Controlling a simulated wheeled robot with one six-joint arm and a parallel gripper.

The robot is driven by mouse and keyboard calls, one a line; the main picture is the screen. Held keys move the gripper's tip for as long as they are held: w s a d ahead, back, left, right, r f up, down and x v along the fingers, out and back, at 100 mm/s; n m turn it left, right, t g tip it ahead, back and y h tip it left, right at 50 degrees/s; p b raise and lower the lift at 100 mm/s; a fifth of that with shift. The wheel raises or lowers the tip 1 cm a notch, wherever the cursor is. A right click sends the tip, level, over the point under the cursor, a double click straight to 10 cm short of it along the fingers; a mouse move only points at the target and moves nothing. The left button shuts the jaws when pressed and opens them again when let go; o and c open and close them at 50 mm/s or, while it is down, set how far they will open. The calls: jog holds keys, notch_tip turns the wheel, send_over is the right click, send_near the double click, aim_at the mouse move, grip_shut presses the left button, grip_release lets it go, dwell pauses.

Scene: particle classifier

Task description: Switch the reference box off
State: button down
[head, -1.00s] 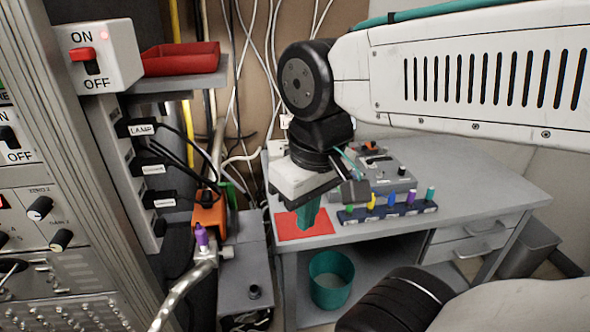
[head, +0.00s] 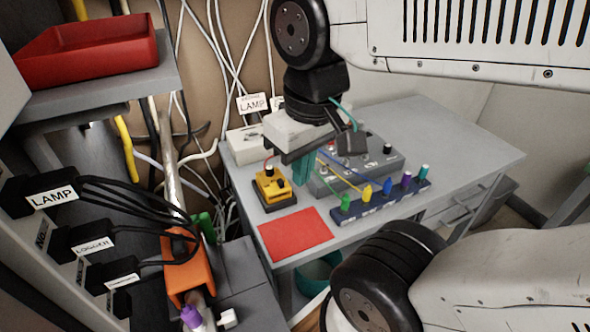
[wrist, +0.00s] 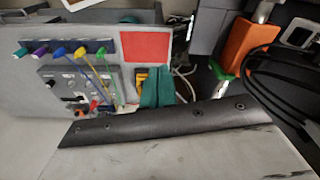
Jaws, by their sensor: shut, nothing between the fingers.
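No label reading "reference" is legible, so I cannot tell for sure which box is the reference box. A small yellow box (head: 272,186) with a dark knob on top sits on a black base on the grey table, behind the red mat. A grey control box (head: 350,165) with knobs and wires stands to its right. My gripper (head: 302,170) has teal fingers, shut and empty, pointing down just right of the yellow box in the picture; whether they touch anything is unclear. In the wrist view, the fingers (wrist: 157,87) partly hide the yellow box (wrist: 141,78).
A red mat (head: 295,234) lies on the table's front corner. A dark blue rack (head: 380,203) holds several coloured plugs. A red tray (head: 90,45) sits on a shelf at upper left above LAMP and LOGGER plugs. An orange block (head: 188,264) stands left of the table. The right tabletop is clear.

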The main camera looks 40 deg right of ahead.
jog(key=shift+w, duration=0.1)
jog(key=w+d+f+m+g+y, duration=0.2)
jog(key=w+d+f+m+y, duration=0.3)
jog(key=w+d+m, duration=0.65)
jog(key=w+d+f+m+t+y, duration=0.3)
jog(key=w+d+f+m, duration=0.2)
jog(key=d+f+m, duration=0.5)
jog(key=d, duration=0.4)
jog(key=shift+f+y, duration=0.3)
jog(key=shift+f, duration=0.05)
